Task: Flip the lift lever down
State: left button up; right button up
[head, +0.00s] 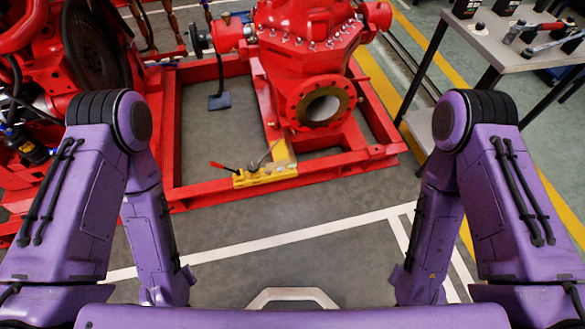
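A yellow block (266,175) lies on the front rail of the red pump frame, near the middle of the head view. A lever with a red grip (217,165) sticks out from the block to the left, at a shallow angle. I cannot tell for sure which of the two is the lift lever. Both purple arms are folded down at the sides, well short of the block. Neither gripper shows in this view.
The red pump (318,60) with its open round flange stands behind the block. The red base frame (180,140) surrounds it. A red engine (40,60) is at the left. A tool table (500,50) is at the right. The floor before the frame is clear.

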aim_at(214, 165)
jog(key=z, duration=2.1)
jog(key=k, duration=0.9)
jog(key=u, duration=1.6)
jog(key=i, duration=0.5)
jog(key=z, duration=0.1)
